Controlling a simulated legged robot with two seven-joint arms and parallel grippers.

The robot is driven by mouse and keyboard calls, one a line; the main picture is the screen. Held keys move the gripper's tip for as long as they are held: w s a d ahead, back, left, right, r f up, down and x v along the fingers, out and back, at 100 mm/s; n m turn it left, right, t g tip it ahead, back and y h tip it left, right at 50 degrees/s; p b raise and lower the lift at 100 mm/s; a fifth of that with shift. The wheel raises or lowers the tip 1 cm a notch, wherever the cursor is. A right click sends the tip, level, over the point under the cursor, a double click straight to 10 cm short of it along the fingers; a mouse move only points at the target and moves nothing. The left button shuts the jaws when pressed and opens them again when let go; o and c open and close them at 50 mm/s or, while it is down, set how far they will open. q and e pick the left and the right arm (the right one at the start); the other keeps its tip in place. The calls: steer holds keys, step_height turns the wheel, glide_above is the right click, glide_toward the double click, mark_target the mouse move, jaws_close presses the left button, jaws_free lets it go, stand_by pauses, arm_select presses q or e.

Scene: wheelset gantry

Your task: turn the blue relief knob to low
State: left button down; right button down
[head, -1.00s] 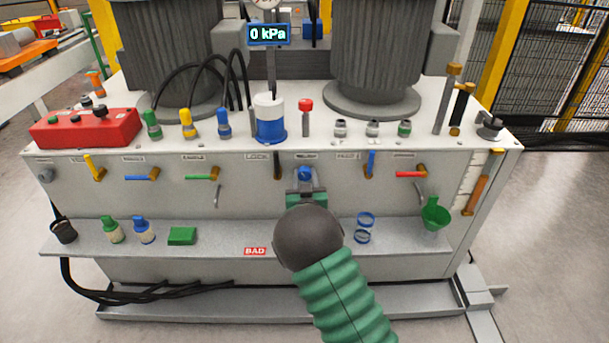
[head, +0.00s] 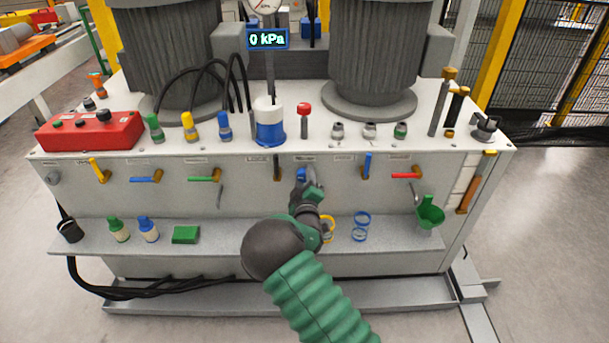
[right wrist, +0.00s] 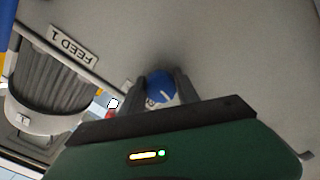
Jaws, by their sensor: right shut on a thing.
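The blue relief knob (head: 301,175) is on the front panel of the grey machine, near the middle. It also shows in the right wrist view (right wrist: 161,86), with a white mark on its face. My right gripper (head: 306,184) is at the knob. In the right wrist view its two dark fingers (right wrist: 163,90) are on either side of the knob, shut on it. Part of the knob and its label are hidden by the gripper. My left gripper is not in view.
Levers flank the knob, a black-handled one (head: 277,166) to its left and a blue one (head: 367,165) to its right. The display (head: 267,39) reads 0 kPa.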

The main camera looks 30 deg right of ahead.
steer(key=shift+a+n, duration=0.15)
steer(key=shift+n, duration=0.75)
steer(key=shift+f, duration=0.15)
steer(key=c, duration=0.9)
jaws_free()
steer(key=shift+w, duration=0.1)
steer(key=shift+p, duration=0.3)
steer(key=shift+s+a, duration=0.15)
steer(key=shift+s, duration=0.1)
steer(key=p+v, duration=0.3)
steer(key=v, duration=1.3)
steer(key=shift+s, duration=0.15)
